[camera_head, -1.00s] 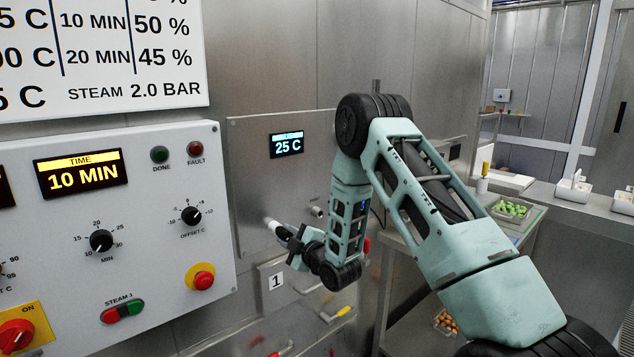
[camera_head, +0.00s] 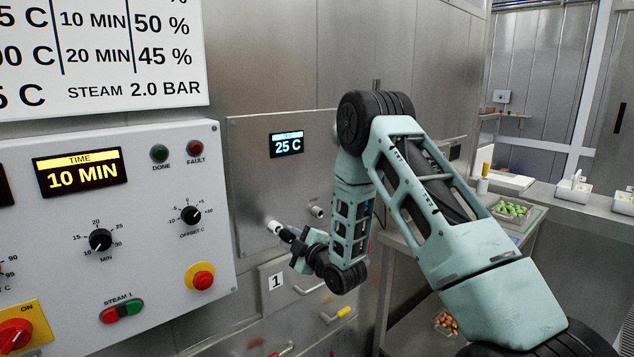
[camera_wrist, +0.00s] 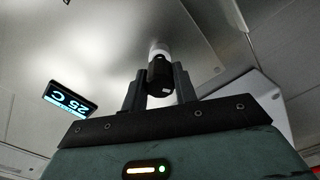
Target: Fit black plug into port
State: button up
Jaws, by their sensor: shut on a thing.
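The black plug (camera_wrist: 160,76) is a short dark cylinder between my gripper's two fingers (camera_wrist: 159,84) in the wrist view. My gripper is shut on it. A white round stub (camera_wrist: 159,47), which looks like the port, is directly in line beyond the plug, against the steel panel. In the head view the white stub (camera_head: 273,225) sticks out of the panel, and the dark plug (camera_head: 287,236) meets its near end, held by my gripper (camera_head: 297,243). I cannot tell how far the two are engaged.
The steel panel (camera_head: 250,160) carries a lit 25 C display (camera_head: 286,144) and a second small metal fitting (camera_head: 317,211) right of the stub. A white control box (camera_head: 130,250) with knobs and buttons juts out at the left. Handles and a "1" label (camera_head: 276,281) are below.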

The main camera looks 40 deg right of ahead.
jog(key=shift+s+b, duration=0.6)
jog(key=shift+s, duration=1.65)
jog(key=shift+d, duration=0.1)
